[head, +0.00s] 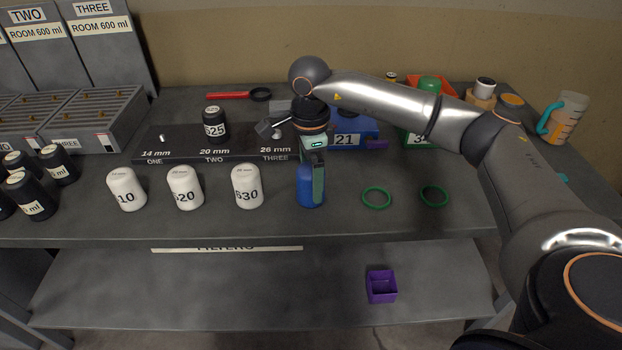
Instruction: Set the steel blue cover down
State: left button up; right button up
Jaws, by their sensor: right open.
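The steel blue cover (311,199) appears as a blue rounded cylinder at the middle of the bench, right of the white row. Its base looks level with the white pieces' bases, so it appears to stand upright on the bench top. My right gripper (312,180) comes down over it from above, jaws open, with the fingers around or just in front of its upper part. The fingers hide the cover's top, and I cannot tell whether they touch it. My left gripper is not in view.
White numbered cylinders (185,187) stand left of the cover. Two green rings (376,197) lie to its right. A dark stepped rail (200,142) holds a black canister (214,122). A blue box (352,138) sits behind. A purple box (381,287) is on the lower shelf.

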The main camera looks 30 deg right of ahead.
notch_tip(320, 180, up, 11)
jog(key=shift+a+f, duration=0.1)
dwell(0.4)
